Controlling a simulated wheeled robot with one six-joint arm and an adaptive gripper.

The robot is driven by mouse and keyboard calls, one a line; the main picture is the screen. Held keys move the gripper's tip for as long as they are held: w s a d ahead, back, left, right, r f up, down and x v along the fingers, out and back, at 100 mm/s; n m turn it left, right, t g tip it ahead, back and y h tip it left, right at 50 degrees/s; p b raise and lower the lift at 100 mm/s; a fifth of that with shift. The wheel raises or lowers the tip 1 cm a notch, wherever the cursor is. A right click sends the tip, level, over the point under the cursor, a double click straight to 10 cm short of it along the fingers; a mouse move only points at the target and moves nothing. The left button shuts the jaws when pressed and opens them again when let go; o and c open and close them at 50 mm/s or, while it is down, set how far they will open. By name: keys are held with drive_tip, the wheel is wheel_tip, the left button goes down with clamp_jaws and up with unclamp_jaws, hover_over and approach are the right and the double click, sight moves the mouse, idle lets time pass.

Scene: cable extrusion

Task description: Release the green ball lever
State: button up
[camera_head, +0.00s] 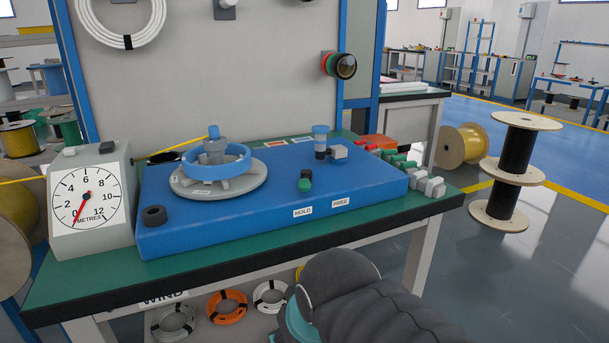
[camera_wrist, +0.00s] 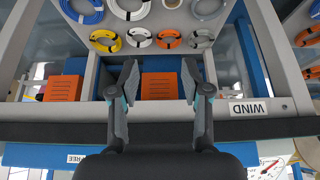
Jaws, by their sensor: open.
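The green ball lever (camera_head: 304,185) stands on the blue top of the winding machine (camera_head: 230,225), with a black part just above the ball. It sits behind and between the HOLD label (camera_head: 303,212) and the FREE label (camera_head: 341,203), nearer HOLD. My gripper (camera_wrist: 160,82) is open and empty in the wrist view, its two dark fingers apart. It faces the area under the bench, with coils and orange boxes beyond. The lever does not show in the wrist view. In the head view my dark arm is low in front of the bench, and the fingers cannot be made out.
A blue winding wheel (camera_head: 217,163) on a grey disc stands left of the lever. A metre dial (camera_head: 85,195) is at the far left. A blue-topped post (camera_head: 321,140) stands behind the lever. Red, green and grey connectors line the right edge. Space above the lever looks clear.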

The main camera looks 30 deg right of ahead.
drive_tip(key=shift+w+r, duration=0.1)
drive_tip(key=shift+r, duration=0.1)
drive_tip(key=c, duration=0.4)
drive_tip(key=w+d+r+n, duration=0.1)
drive_tip(key=w+r, duration=0.3)
drive_tip(key=r, duration=0.1)
drive_tip(key=w+d+r+n+g+y, duration=0.1)
drive_tip(key=w+r+n, duration=0.1)
drive_tip(key=w+r, duration=0.2)
drive_tip(key=w+d+r+n, duration=0.1)
drive_tip(key=w+r, duration=0.3)
drive_tip(key=r, duration=0.4)
drive_tip(key=shift+w+r+n+g, duration=0.2)
drive_tip(key=shift+n+g, duration=0.1)
drive_tip(key=shift+g, duration=0.1)
clamp_jaws()
drive_tip(key=w+d+r+n+g+y, duration=0.1)
drive_tip(key=w+d+r+n+y, duration=0.1)
drive_tip(key=w+d+r+n, duration=0.3)
drive_tip(key=shift+w+d+r, duration=0.45)
drive_tip(key=shift+w+r, duration=1.25)
drive_tip(key=shift+r, duration=0.4)
